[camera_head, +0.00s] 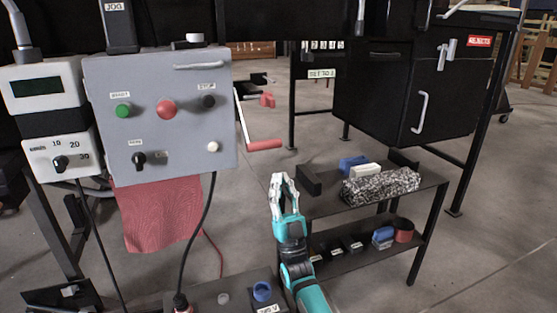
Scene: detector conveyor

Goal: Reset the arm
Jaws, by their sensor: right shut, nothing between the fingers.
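My right gripper (284,192) shows in the head view at the end of a teal arm that comes up from the bottom edge. Its fingers point up and are shut with nothing between them. It is in front of the left end of the small two-level shelf (325,207); whether it touches the shelf I cannot tell. My left gripper is not in view.
A grey control box (209,132) with buttons stands at the left, beside a dial unit (45,89). A red-handled crank (264,145) sticks out beside it. A black rejects cabinet (385,110) stands at the right. Bare floor lies at the far right.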

